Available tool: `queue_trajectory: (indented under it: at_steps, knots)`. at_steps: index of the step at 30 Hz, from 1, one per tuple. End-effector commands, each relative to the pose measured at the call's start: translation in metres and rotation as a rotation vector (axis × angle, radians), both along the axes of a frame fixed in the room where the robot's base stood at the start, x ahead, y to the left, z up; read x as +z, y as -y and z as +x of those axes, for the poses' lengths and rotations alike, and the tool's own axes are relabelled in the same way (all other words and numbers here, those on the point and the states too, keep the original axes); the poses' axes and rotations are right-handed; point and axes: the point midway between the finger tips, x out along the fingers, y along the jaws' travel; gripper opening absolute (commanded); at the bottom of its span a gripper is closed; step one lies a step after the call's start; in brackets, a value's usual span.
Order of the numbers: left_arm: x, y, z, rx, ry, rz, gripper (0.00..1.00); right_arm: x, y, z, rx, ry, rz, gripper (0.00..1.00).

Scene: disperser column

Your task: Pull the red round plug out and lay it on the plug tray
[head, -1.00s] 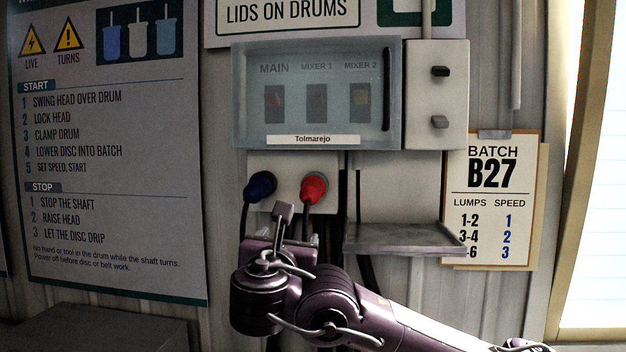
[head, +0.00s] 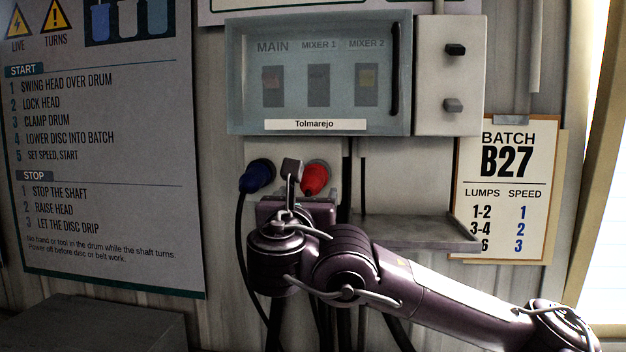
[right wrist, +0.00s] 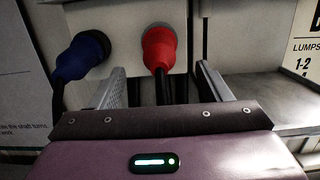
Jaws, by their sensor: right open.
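The red round plug (head: 315,179) sits in its socket on the wall plate below the switch cabinet. In the right wrist view the red plug (right wrist: 159,50) shows ahead, with its black cable hanging down between the fingers. My right gripper (right wrist: 160,85) is open, one finger on each side of the cable, below the plug body and not visibly touching it. In the head view my right gripper (head: 292,185) partly covers the plug's left side. The plug tray (head: 420,231) is a grey metal shelf to the right of the plug. My left gripper is not in view.
A blue plug (head: 257,176) sits close to the left of the red one; it also shows in the right wrist view (right wrist: 84,56). The cabinet (head: 318,75) with a clear cover is above. A batch card (head: 507,195) hangs right of the tray. The tray's visible top is bare.

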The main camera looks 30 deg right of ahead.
Motion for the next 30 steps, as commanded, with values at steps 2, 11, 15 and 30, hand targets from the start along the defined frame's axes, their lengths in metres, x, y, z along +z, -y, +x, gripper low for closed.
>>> queue_trajectory:
  at_steps: [2, 11, 15, 30]
  knots:
    - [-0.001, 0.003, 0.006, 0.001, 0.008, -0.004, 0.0, 0.002, 0.008, 0.009, -0.002, 0.002, 0.0, 0.71]
    - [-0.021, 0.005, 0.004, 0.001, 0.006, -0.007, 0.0, 0.005, 0.029, 0.039, -0.002, 0.002, 0.001, 0.71]
    - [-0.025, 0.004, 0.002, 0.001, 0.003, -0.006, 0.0, 0.008, 0.034, 0.045, 0.0, 0.002, 0.001, 0.71]
    - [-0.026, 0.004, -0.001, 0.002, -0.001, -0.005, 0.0, 0.009, 0.035, 0.047, 0.001, 0.001, 0.001, 0.71]
